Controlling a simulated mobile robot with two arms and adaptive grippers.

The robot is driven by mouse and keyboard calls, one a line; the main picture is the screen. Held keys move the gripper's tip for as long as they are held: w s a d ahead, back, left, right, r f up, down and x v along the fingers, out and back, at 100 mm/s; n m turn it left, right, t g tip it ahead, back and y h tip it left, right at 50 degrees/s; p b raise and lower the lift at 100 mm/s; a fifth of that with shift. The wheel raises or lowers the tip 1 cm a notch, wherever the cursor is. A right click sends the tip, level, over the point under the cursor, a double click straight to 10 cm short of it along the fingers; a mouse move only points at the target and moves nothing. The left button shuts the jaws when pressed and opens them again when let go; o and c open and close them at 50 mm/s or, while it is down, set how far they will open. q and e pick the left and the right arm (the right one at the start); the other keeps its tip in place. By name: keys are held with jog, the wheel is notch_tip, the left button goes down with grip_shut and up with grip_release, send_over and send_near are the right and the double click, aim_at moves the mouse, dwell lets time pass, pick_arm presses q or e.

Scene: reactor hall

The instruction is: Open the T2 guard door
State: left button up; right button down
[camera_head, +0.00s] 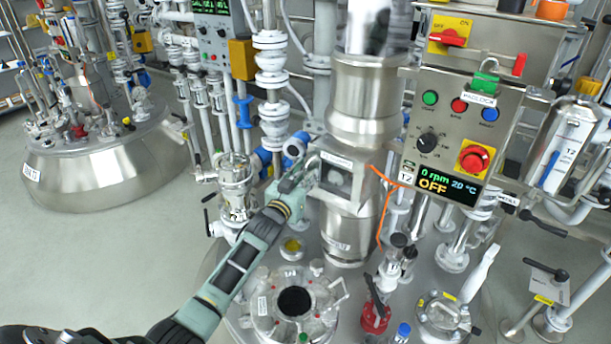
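The guard door (336,179) is a small metal panel with a dark window and a white label, on the steel stirrer column of T2 in the middle of the head view. It looks shut. My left arm reaches up from the lower left. My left gripper (304,172) is at the left edge of the door, close to or touching it. Its fingers are small and overlap the door's edge, so I cannot tell whether they are closed on a handle. My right gripper is not in view.
The T2 control panel (455,135) stands right of the column, its display reading 0 rpm and OFF. An orange cable (384,215) hangs beside the door. Below are an open round port (294,301) and a red valve (374,317). White pipes crowd behind. Floor at left is clear.

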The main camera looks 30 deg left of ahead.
pick_arm(q)
jog(key=shift+c, duration=0.7)
grip_shut()
jog(key=shift+s+f, duration=0.1)
